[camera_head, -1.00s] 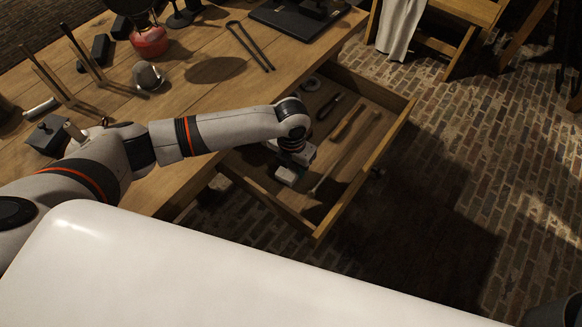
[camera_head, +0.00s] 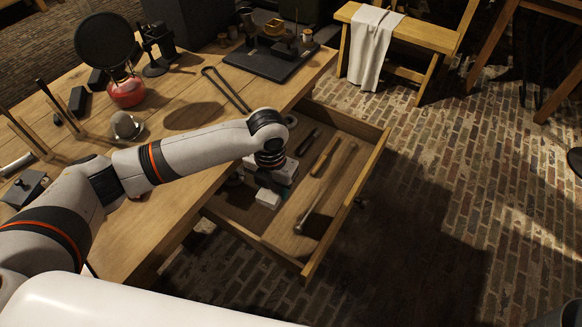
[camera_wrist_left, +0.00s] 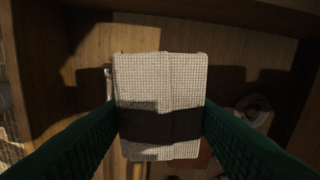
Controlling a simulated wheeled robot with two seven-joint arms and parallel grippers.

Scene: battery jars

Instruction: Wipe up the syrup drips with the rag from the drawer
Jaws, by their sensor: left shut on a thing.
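The rag is a folded, pale, waffle-weave cloth (camera_wrist_left: 140,80) with a dark band across it, filling the middle of the left wrist view. My left gripper (camera_wrist_left: 160,112) is shut on it, with green fingers along its two sides. I cannot pick out syrup drips for certain. A dark oval patch (camera_head: 194,115) on the tabletop may be only a shadow. My right gripper is not in view.
On the table (camera_head: 165,220) are a red-based burner (camera_head: 127,92), a metal dome (camera_head: 126,125), tongs (camera_head: 226,90) and a black tray (camera_head: 270,62). Brick floor lies right of the drawer.

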